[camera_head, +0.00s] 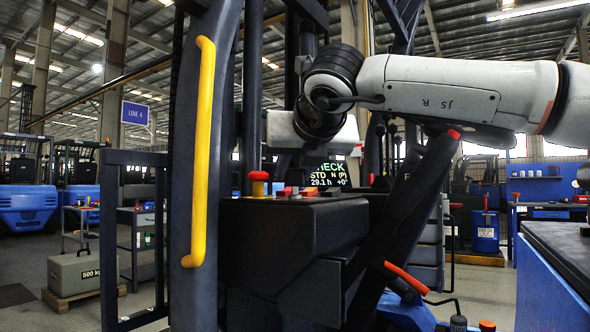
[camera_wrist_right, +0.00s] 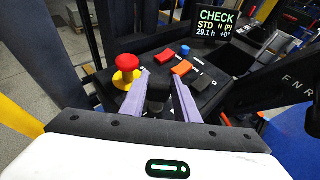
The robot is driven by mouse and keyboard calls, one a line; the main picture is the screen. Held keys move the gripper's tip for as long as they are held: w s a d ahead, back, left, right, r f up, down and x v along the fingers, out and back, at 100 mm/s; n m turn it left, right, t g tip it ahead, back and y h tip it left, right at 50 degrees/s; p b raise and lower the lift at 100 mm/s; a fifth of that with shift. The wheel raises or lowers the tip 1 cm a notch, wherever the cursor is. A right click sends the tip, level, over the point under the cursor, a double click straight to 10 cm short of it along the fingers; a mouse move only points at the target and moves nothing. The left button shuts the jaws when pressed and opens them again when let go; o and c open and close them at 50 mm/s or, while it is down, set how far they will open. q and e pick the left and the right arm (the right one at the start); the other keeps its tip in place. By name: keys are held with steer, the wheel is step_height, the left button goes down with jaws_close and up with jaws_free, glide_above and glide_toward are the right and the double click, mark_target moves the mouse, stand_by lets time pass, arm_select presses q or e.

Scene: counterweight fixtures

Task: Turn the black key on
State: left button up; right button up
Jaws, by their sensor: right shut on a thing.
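The black key (camera_wrist_right: 158,92) sits on the dark control console, mostly hidden between the fingers of my right gripper (camera_wrist_right: 160,80). In the right wrist view the two purple-grey fingers stand on either side of it and are shut on it. In the head view the white body of my right gripper (camera_head: 290,132) hangs above the back of the console (camera_head: 300,240), and its fingertips and the key are hard to make out. The display (camera_wrist_right: 217,28) reads CHECK, STD N (P), 29.1 h. My left gripper is not in view.
A red mushroom button on a yellow base (camera_wrist_right: 126,70) stands left of the fingers. Orange-red switches (camera_wrist_right: 181,67) and a blue one (camera_wrist_right: 184,50) lie beyond them. A yellow grab rail (camera_head: 200,150) runs up a dark post at left.

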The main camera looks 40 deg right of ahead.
steer(key=o, duration=1)
steer(key=shift+o, duration=0.2)
steer(key=p+v, duration=0.1)
steer(key=v, duration=0.9)
steer(key=shift+s+a, duration=0.1)
steer(key=shift+s, duration=0.05)
